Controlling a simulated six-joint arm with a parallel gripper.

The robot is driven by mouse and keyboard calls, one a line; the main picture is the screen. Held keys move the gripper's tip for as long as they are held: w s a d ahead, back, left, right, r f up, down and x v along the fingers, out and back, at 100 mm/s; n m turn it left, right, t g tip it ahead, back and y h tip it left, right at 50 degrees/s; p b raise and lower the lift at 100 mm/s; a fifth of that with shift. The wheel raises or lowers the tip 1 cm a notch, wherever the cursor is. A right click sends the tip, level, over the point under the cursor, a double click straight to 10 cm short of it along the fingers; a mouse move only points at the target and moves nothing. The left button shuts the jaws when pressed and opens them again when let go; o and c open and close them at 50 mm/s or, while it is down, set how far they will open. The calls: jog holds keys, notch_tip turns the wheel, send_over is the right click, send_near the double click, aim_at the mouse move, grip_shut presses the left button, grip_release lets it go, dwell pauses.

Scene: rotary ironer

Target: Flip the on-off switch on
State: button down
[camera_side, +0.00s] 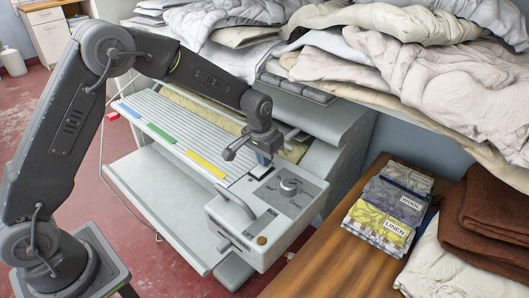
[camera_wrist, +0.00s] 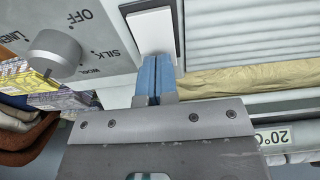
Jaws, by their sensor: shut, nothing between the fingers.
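The on-off switch shows in the wrist view as a white rocker (camera_wrist: 151,31) in a dark frame on the grey control panel (camera_wrist: 105,68). My gripper (camera_wrist: 156,60) is shut and empty, its blue fingertips together at the near end of the rocker. They overlap its edge in the picture; I cannot tell whether they touch it. In the side view my gripper (camera_side: 263,160) points down at the back-left part of the panel (camera_side: 305,197) and hides most of the switch. Which way the rocker is tilted is not clear.
A curved handle (camera_side: 237,201) is at the panel's left. Laundry (camera_side: 420,60) is piled behind; fabric samples (camera_side: 390,210) lie right.

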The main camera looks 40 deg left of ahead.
aim_at(257, 171)
jog(key=shift+f, duration=0.1)
jog(key=shift+f, duration=0.2)
jog(key=shift+s, duration=0.1)
jog(key=shift+s+r, duration=0.35)
jog(key=shift+s, duration=0.25)
jog(key=shift+r, duration=0.1)
notch_tip(257, 171, up, 14)
jog(key=s, duration=0.2)
dwell(0.5)
